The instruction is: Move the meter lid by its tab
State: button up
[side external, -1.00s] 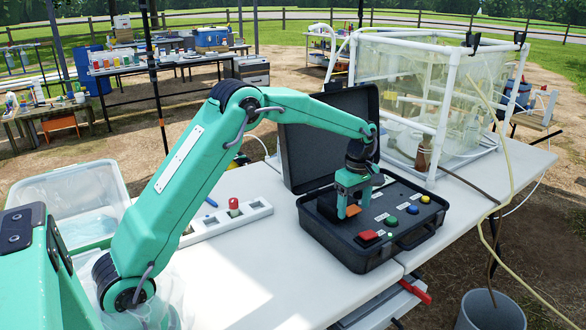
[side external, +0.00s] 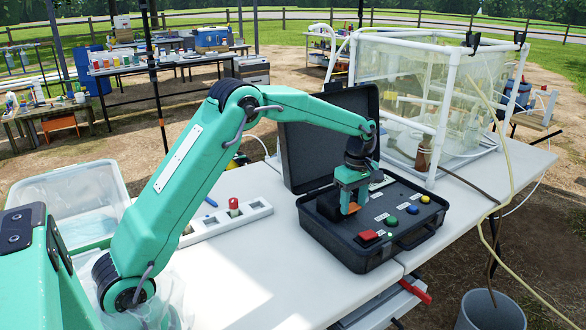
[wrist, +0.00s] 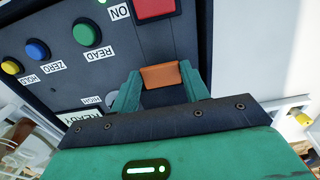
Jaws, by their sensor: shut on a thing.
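The open black meter case (side external: 385,250) stands on the white table, with its large lid (side external: 335,140) upright at the back. An orange tab (side external: 353,208) shows at my gripper (side external: 349,204), low over the left part of the panel. In the wrist view the orange tab (wrist: 160,75) sits between the two green fingers of my gripper (wrist: 160,84), which is shut on it. A dark block (side external: 328,206) lies just left of the fingers. What joins the tab to a lid is hidden by my gripper.
The panel holds a red switch (side external: 367,238) and green (side external: 391,221), blue (side external: 412,210) and yellow (side external: 425,199) buttons close to my gripper. A white power strip (side external: 228,223) lies left of the case. A clear-walled enclosure (side external: 430,95) stands behind.

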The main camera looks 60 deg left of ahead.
aim_at(334, 195)
jog(key=shift+a+r, duration=0.6)
jog(key=a+r, duration=0.1)
jog(key=a, duration=0.1)
jog(key=a+r, duration=0.1)
jog(key=a, duration=0.1)
jog(key=a+r, duration=0.1)
jog(key=a, duration=0.1)
jog(key=shift+a+r, duration=0.2)
jog(key=shift+a, duration=0.15)
jog(key=a, duration=0.6)
jog(key=shift+a+f, duration=0.25)
jog(key=shift+a, duration=0.05)
jog(key=shift+a+f, duration=0.35)
jog(key=shift+a, duration=0.5)
grip_shut()
jog(key=o, duration=1.4)
grip_release()
jog(key=shift+d+r, duration=0.1)
jog(key=shift+d, duration=0.05)
